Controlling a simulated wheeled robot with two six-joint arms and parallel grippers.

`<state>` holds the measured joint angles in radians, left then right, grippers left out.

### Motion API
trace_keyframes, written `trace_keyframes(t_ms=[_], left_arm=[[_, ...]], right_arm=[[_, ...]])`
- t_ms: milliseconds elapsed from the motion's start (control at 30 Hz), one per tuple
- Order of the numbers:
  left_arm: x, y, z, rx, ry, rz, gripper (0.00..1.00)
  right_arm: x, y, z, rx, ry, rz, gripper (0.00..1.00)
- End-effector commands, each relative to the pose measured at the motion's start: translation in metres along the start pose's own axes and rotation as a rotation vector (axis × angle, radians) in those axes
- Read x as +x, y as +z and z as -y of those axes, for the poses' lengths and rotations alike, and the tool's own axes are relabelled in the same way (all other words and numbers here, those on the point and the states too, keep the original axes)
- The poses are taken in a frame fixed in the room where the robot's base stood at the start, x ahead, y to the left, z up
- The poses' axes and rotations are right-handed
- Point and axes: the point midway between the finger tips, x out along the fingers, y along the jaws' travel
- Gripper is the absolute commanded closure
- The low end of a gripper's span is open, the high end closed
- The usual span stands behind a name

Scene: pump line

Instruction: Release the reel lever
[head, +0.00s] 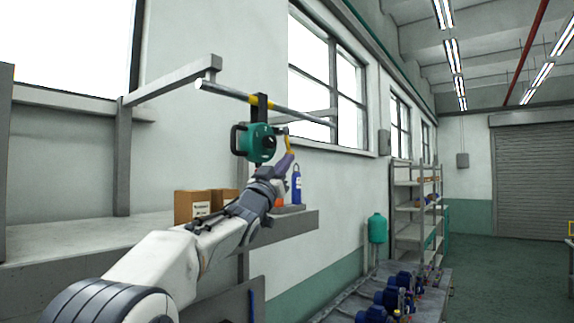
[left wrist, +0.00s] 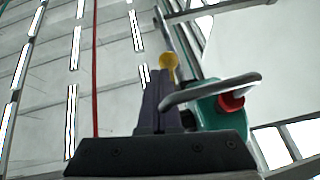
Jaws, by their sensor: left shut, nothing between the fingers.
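The green reel (head: 257,143) hangs under the overhead rail by a yellow-and-black mount. In the left wrist view the reel (left wrist: 206,112) is right of my fingers, with a red knob (left wrist: 232,101) on it. A grey bent bar (left wrist: 220,86) crosses in front of it and ends close to my fingers. A yellow end piece (head: 288,144), seemingly the lever's grip, is just above my left gripper (head: 284,163); it also shows beyond the fingertips in the left wrist view (left wrist: 168,62). My left gripper is shut and empty. Whether it touches the lever is unclear. My right gripper is not in view.
The rail (head: 222,91) runs from a wall bracket (head: 170,80). Below are a shelf (head: 150,226) with cardboard boxes (head: 193,205) and a blue bottle (head: 297,184). Blue pumps (head: 385,298) stand on a bench at lower right. The floor farther right looks clear.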

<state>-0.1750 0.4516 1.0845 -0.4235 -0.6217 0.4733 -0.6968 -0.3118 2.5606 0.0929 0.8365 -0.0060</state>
Motion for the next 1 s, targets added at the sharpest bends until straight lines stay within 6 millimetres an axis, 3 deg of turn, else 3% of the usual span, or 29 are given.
trace_keyframes(t_ms=[267, 700, 1000], left_arm=[[-0.018, 0.003, 0.003, 0.003, -0.004, 0.001, 1.0], [-0.089, 0.003, -0.007, -0.001, 0.004, -0.001, 1.0], [-0.104, -0.001, -0.009, -0.001, 0.007, -0.001, 1.0]], right_arm=[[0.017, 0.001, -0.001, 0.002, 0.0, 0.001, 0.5], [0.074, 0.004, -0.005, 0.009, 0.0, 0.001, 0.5], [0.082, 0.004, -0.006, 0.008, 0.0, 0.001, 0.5]])
